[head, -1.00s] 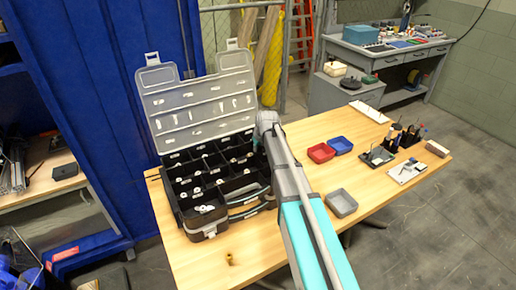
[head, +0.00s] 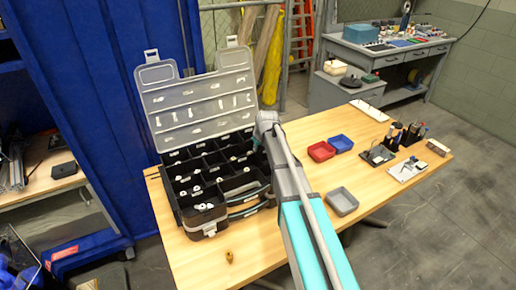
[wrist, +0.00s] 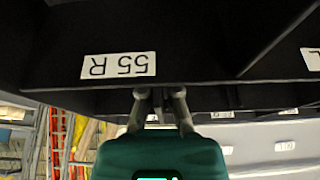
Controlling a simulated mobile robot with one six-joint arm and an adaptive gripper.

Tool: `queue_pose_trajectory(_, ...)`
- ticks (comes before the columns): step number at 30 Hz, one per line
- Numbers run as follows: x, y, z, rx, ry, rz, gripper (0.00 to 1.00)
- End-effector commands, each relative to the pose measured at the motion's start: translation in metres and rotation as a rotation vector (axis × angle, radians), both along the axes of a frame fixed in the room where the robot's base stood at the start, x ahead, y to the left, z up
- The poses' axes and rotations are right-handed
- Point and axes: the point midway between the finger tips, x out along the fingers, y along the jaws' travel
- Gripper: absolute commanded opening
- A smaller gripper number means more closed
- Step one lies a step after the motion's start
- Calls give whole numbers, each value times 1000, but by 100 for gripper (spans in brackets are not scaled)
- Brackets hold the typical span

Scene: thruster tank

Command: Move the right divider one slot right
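The black organizer case (head: 176,213) stands open on the wooden table, its clear lid raised at the back. Black dividers split it into compartments, several with small pale parts. My gripper (head: 259,140) is at the case's right back side in the head view, mostly hidden by my arm. In the wrist view my gripper (wrist: 160,95) has its two fingers apart, close to a black wall (wrist: 205,70) with an upside-down "55 R" label (wrist: 118,66). Its tips are partly hidden, and I see nothing held between them. I cannot tell which divider is the right one.
A red bin (head: 321,151), a blue bin (head: 341,143) and a grey bin (head: 342,201) sit right of my arm. Small tools and holders (head: 391,137) stand at the table's right end. A small brass part (head: 229,256) lies near the front edge.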

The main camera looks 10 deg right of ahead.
Motion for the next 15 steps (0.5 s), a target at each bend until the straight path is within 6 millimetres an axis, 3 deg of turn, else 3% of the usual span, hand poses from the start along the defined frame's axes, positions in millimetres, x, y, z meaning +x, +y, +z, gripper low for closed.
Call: queue_pose_trajectory(15, 0, 0, -10, 0, 0, 0, 0)
